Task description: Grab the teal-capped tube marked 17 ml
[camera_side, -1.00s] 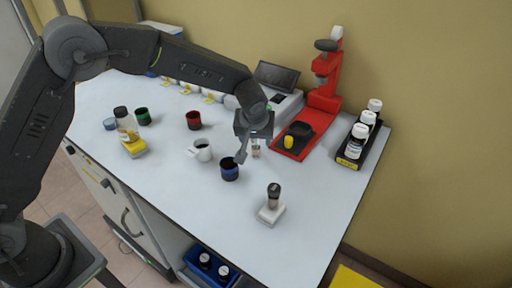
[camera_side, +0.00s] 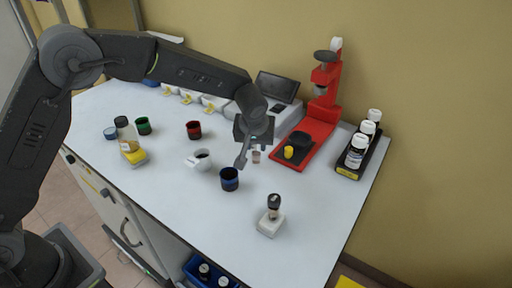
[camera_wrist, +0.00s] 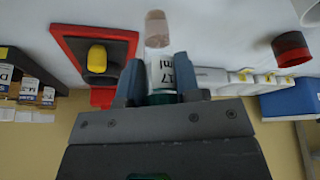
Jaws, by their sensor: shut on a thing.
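The tube (camera_wrist: 160,70) sits upside down between my gripper's fingers in the wrist view. Its white label reads 17 ml. A bit of the teal cap (camera_wrist: 160,97) shows near the palm, and the clear end with pinkish contents points away from the palm. My gripper (camera_wrist: 160,80) is shut on the tube, a finger on each side. In the side view my gripper (camera_side: 248,152) hangs near the bench's middle, and the tube's end (camera_side: 256,156) shows beside a finger. I cannot tell clearly how far the tube is above the bench.
The red stand (camera_side: 322,120) is to the right. A rack (camera_side: 349,171) of white-capped bottles is at the right edge. The front bench has free room around a small white device (camera_side: 270,223).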

